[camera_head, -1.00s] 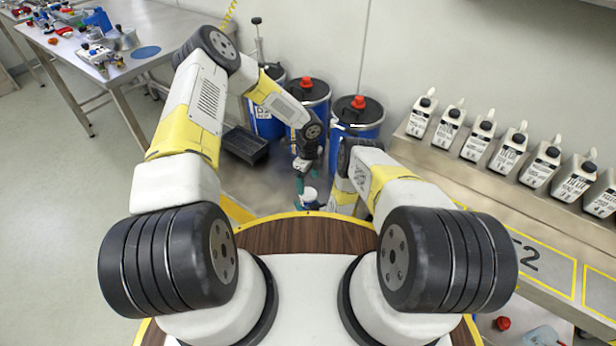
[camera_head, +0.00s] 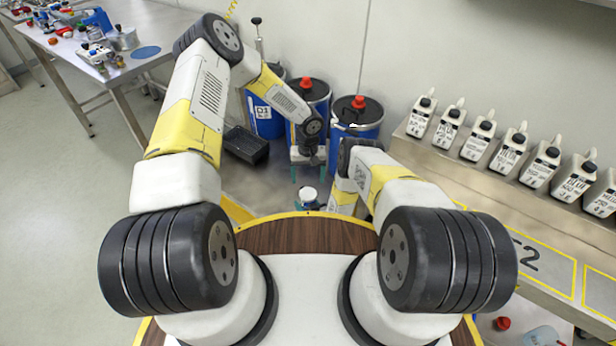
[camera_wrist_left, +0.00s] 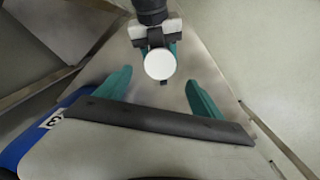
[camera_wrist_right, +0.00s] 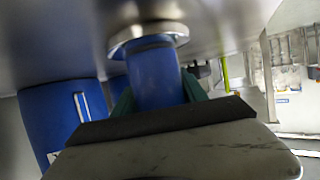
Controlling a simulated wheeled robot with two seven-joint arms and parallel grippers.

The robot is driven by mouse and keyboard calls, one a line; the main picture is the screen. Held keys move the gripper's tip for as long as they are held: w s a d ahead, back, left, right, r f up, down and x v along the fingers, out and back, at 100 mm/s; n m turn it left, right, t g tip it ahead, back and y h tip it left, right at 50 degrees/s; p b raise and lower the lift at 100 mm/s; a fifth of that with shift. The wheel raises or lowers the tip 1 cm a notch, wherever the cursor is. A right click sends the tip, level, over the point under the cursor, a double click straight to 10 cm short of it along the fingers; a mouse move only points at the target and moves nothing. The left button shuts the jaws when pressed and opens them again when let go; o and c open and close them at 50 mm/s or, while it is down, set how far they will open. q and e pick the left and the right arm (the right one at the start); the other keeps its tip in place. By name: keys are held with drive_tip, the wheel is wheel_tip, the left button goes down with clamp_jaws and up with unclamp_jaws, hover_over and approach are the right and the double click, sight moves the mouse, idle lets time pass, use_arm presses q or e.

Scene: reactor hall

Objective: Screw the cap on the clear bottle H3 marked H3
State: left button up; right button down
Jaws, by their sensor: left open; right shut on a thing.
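My right gripper (camera_wrist_right: 158,96) is shut on an upright, white-topped thing, which shows in the head view (camera_head: 309,194). In the left wrist view its top is a round white disc (camera_wrist_left: 159,65) between the right gripper's teal fingers (camera_wrist_left: 160,48). In the right wrist view its body looks blue below a wide pale rim (camera_wrist_right: 154,75); I cannot tell whether that is its own colour. No H3 marking is readable. My left gripper (camera_head: 308,172) is open and empty, just beyond and above the white top. Its fingers (camera_wrist_left: 158,90) are spread wide, pointing towards the disc without touching it.
Blue drums (camera_head: 357,122) with red caps and a black crate (camera_head: 246,145) stand behind the grippers. White jugs (camera_head: 483,136) line the right bench. A small red thing (camera_head: 502,323) and a clear object (camera_head: 543,336) lie at lower right. A cluttered steel table (camera_head: 150,62) stands at left.

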sight(308, 193)
use_arm(q)
drive_tip(key=shift+n, duration=0.8)
drive_tip(key=shift+f, duration=0.1)
drive_tip(key=shift+f, duration=3.9)
